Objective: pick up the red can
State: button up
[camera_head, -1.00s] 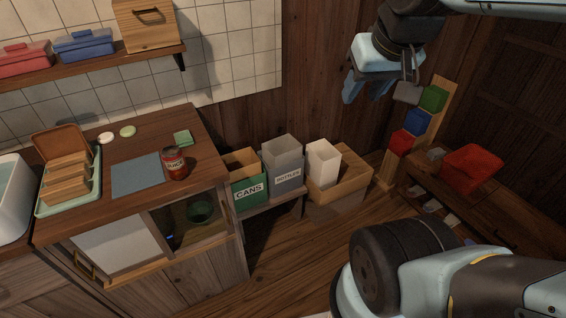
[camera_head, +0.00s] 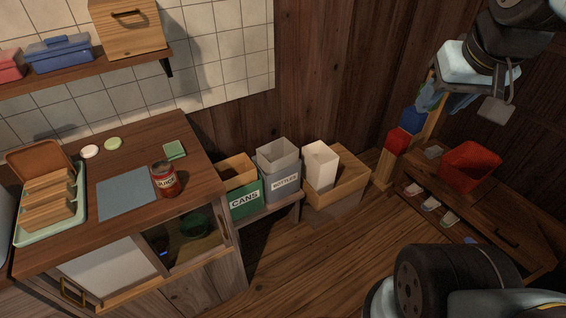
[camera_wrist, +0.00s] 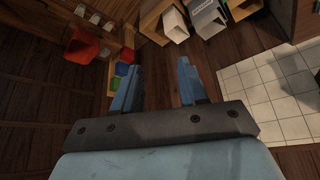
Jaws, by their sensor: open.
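The red can (camera_head: 165,180) stands upright on the wooden counter (camera_head: 120,240), at the right edge of a grey-blue mat (camera_head: 127,193). It carries a label and has a silvery top. My gripper (camera_head: 432,97) is high at the upper right of the head view, far from the can and empty. In the wrist view its two blue fingers (camera_wrist: 158,85) are spread apart with nothing between them. I cannot make out the can in the wrist view.
A green CANS bin (camera_head: 244,199), a grey BOTTLES bin (camera_head: 278,180) and a wooden box (camera_head: 345,192) stand right of the counter. A dish rack (camera_head: 50,228) is on the counter's left. A red bin (camera_head: 470,166) sits on the low bench at right. Open floor lies between.

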aim_at(164, 177)
jog(key=z, duration=1.55)
jog(key=i, duration=0.1)
jog(key=u, duration=3.15)
jog(key=k, duration=0.85)
jog(key=u, duration=0.2)
jog(key=i, duration=0.85)
jog(key=z, duration=0.1)
